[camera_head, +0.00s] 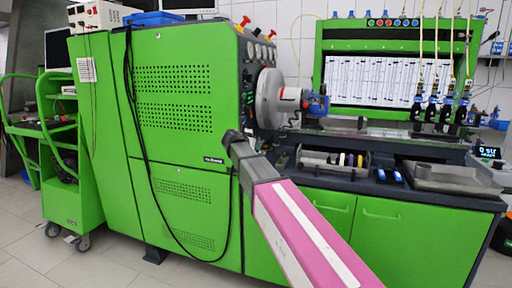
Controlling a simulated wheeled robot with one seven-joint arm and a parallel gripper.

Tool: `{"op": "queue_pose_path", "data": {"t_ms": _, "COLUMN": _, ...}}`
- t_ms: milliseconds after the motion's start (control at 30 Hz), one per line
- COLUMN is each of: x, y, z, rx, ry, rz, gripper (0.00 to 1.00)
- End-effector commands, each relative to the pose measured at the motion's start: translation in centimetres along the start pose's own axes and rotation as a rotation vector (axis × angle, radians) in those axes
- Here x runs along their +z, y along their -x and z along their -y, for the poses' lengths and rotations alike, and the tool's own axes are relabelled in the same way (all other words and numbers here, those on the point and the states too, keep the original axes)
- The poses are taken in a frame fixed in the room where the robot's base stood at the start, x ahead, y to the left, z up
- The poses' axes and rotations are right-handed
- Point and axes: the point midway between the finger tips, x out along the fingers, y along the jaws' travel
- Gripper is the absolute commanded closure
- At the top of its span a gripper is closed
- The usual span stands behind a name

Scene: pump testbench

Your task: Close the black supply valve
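My arm reaches in from the bottom right, and my gripper (233,137) is a small dark shape at its end. It is in front of the right edge of the green test bench cabinet (185,95). I cannot tell whether it is open or shut, or whether it touches anything. No part can be clearly singled out as the black supply valve. Small knobs and gauges (258,33) sit on the cabinet's upper right side, some with red and yellow parts. Several dark fittings (433,110) with hoses hang at the right. My arm hides part of the cabinet's lower front.
A grey round chuck (271,98) and a blue clamp (317,104) stand right of my gripper. A metal tray (452,179) lies on the bench top. A green trolley (64,200) stands at the left. The tiled floor (110,262) is clear in front.

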Motion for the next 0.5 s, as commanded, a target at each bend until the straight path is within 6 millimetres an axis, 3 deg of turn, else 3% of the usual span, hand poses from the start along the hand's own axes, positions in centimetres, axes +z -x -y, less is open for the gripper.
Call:
{"op": "queue_pose_path", "data": {"t_ms": 200, "x": 0.1, "y": 4.4, "z": -0.1, "rx": -0.002, "ry": 0.001, "rz": -0.001, "gripper": 0.59}}
{"op": "queue_pose_path", "data": {"t_ms": 500, "x": 0.1, "y": 7.4, "z": -0.1, "rx": 0.002, "ry": 0.001, "rz": 0.0, "gripper": 0.59}}
